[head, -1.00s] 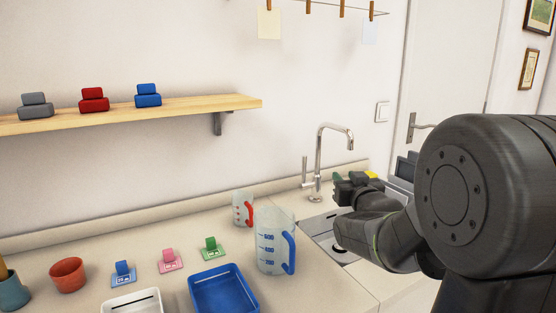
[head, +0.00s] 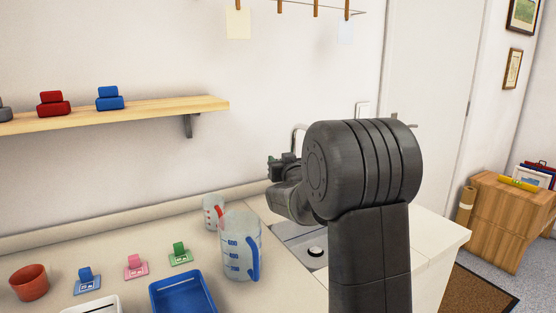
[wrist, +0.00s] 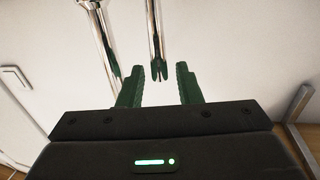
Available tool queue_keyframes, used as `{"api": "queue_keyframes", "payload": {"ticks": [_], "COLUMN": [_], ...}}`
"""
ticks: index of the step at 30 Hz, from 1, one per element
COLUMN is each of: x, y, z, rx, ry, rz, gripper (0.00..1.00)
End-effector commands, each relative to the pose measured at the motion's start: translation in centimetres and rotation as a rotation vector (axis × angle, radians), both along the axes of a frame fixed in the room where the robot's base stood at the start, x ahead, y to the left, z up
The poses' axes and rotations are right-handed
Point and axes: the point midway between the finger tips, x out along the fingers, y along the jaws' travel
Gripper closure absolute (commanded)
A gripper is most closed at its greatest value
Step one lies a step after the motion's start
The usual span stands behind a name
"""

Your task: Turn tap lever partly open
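The chrome tap (head: 298,133) is mostly hidden behind my arm in the head view; only the top of its spout shows. In the wrist view two chrome parts stand at the top: a thicker tap part (wrist: 106,40) at left and a thin rod (wrist: 155,35), seemingly the lever, near the middle. The rod's end lies just beyond the gap between my fingertips, and I cannot tell whether they touch it. My gripper (wrist: 159,72) is open with green fingers apart. In the head view my gripper (head: 280,165) is beside the tap, its fingers hard to make out.
A measuring jug (head: 240,250) and a smaller red-handled jug (head: 213,212) stand left of the sink (head: 290,237). A blue tray (head: 185,297) is at the front. A wooden shelf (head: 150,107) juts from the wall at left. Wall lies behind the tap.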

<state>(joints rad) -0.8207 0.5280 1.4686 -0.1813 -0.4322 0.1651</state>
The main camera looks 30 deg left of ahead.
Motion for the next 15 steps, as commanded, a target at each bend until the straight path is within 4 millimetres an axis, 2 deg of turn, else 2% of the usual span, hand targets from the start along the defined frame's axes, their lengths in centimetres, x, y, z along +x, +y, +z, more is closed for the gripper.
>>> {"api": "queue_keyframes", "payload": {"ticks": [6,14,15], "x": [0.91,0.98,0.98], "y": [1.18,1.24,1.24], "z": [-0.01,-0.01,-0.01], "rx": [0.000,0.000,0.000], "ry": [0.000,0.000,0.000], "rz": [0.000,0.000,0.000], "gripper": [0.69,0.69,0.72]}}
